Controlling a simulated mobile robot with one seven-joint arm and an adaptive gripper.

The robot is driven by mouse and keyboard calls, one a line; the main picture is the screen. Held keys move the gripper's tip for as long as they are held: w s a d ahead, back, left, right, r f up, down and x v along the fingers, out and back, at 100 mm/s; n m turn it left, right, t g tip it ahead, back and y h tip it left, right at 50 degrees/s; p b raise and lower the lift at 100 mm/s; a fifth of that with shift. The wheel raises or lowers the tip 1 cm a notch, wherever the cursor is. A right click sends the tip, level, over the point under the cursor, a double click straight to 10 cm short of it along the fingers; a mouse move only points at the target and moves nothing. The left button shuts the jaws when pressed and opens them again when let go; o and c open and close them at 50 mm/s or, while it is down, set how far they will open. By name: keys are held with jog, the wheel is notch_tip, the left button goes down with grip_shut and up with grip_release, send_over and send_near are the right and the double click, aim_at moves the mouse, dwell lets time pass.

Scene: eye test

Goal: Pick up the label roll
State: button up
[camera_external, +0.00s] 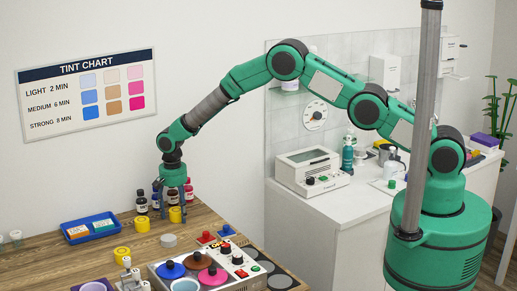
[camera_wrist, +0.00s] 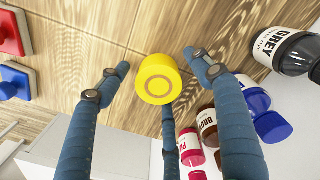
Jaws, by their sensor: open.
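My gripper (camera_external: 170,208) points down over the wooden table with its fingers spread. In the wrist view my gripper (camera_wrist: 157,74) is open, and a yellow round piece (camera_wrist: 157,79) with a ring on its top lies between the blue fingertips, with nothing clasped. The same yellow piece (camera_external: 176,215) shows in the external view beside the fingers. Two similar yellow pieces, one behind (camera_external: 142,224) and one in front (camera_external: 122,253), stand to the left. A low pale grey disc (camera_external: 168,240) lies nearer the camera. I cannot tell for certain which is the label roll.
Several bottles, one labelled GREY (camera_wrist: 285,50), stand close to my fingers. A blue tray (camera_external: 66,239) with small packs lies left. Some bare wood lies between.

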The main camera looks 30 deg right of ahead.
jog(key=c, duration=1.3)
jog(key=shift+o, duration=0.2)
jog(key=shift+r, duration=0.1)
jog(key=shift+r, duration=1.1)
jog(key=shift+s+d+r, duration=0.5)
jog(key=shift+s+r, duration=0.15)
jog(key=shift+r, duration=0.05)
jog(key=s+d, duration=0.3)
jog(key=s+d+r, duration=0.1)
jog(key=s+d, duration=0.1)
jog(key=s, duration=0.2)
jog(key=s+d, duration=0.3)
jog(key=s, duration=0.1)
jog(key=shift+s+d+r+b, duration=0.15)
jog(key=shift+s+d+b, duration=0.05)
jog(key=shift+d+b, duration=0.15)
